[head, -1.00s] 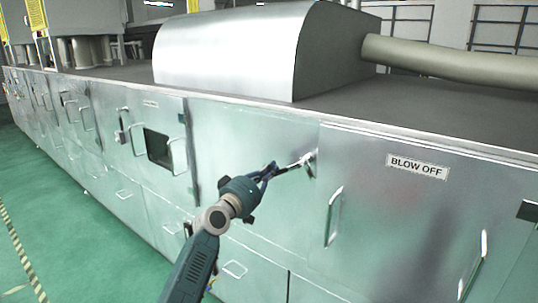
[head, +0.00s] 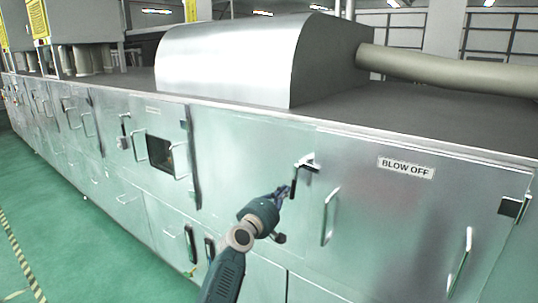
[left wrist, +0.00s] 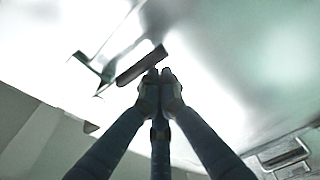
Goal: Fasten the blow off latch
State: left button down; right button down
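The blow off latch (head: 306,162) sits at the upper left edge of the panel labelled BLOW OFF (head: 405,168). Its dark handle (head: 293,187) hangs nearly straight down from the pale metal bracket. In the left wrist view the dark handle (left wrist: 143,65) shows just beyond the fingertips. My left gripper (head: 284,194) is close beside the handle's lower part, on its left. In the left wrist view its fingertips (left wrist: 160,76) are together, with nothing clearly between them. Whether they touch the handle I cannot tell. My right gripper is not in view.
Upright bar handles (head: 330,216) stick out from the BLOW OFF panel. Another dark latch (head: 510,208) is at its right edge. A panel with a dark window (head: 160,153) is further left. Green floor (head: 90,235) is free at the left.

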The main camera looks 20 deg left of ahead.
pick_arm(q)
jog(key=shift+s+d+f, duration=0.1)
jog(key=shift+s+d, duration=0.05)
jog(key=shift+d, duration=0.25)
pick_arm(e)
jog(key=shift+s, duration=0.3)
